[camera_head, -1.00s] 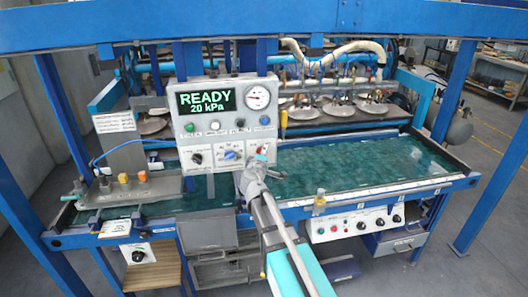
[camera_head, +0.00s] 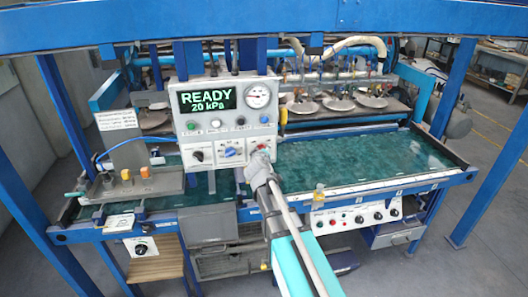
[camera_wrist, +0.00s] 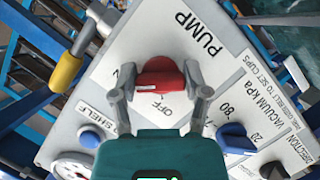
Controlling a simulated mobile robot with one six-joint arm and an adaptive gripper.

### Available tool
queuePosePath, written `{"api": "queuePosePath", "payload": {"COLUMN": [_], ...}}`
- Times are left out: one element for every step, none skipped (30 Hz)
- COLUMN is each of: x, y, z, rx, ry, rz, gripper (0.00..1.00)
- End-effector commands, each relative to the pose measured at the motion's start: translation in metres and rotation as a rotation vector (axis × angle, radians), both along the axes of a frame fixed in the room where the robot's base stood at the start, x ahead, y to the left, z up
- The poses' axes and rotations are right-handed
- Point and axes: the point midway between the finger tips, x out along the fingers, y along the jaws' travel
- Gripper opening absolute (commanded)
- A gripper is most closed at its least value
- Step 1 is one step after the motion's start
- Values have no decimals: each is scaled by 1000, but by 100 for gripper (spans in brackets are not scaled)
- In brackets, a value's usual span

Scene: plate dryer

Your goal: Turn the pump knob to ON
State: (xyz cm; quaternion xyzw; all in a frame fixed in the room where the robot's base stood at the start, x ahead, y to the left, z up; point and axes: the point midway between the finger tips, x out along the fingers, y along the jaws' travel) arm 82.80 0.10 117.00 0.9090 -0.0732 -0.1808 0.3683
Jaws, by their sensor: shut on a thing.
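The pump knob (camera_wrist: 160,72) is red and sits on a white panel under the word PUMP in the wrist view. An OFF label is beside it, and part of another label ending in N shows to its left. A pale mark shows on the knob's near edge; I cannot tell exactly which label it points at. My gripper (camera_wrist: 159,82) has one finger on each side of the knob and is shut on it. In the head view my gripper (camera_head: 261,161) covers most of the knob at the panel's lower right.
The control panel (camera_head: 207,143) has a display reading READY 20 kPa, a round gauge (camera_head: 257,95) and a blue knob (camera_head: 230,152) left of my gripper. In the wrist view a yellow-handled part (camera_wrist: 67,70) is at left. A green table surface (camera_head: 350,162) lies behind.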

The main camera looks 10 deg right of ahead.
Motion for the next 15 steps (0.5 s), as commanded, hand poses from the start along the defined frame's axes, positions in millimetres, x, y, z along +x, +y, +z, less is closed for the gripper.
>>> {"api": "queuePosePath", "payload": {"x": [0,0,0,0,0,0,1,1,0,0,0,0,0,0,0], "y": [0,0,0,0,0,0,1,1,0,0,0,0,0,0,0], "z": [0,0,0,0,0,0,0,0,0,0,0,0,0,0,0], "rx": [3,3,3,3,2,2,2,2,2,2,1,1,1,1,1], "ry": [-1,-1,-1,-1,-1,-1,-1,-1,-1,-1,-1,-1,-1,-1,-1], "rz": [1,1,1,1,1,1,1,1,1,0,0,0,0,0,0], "gripper": [12,12,12,12,12,12,12,62,69,75,80,88,93,94,94]}}
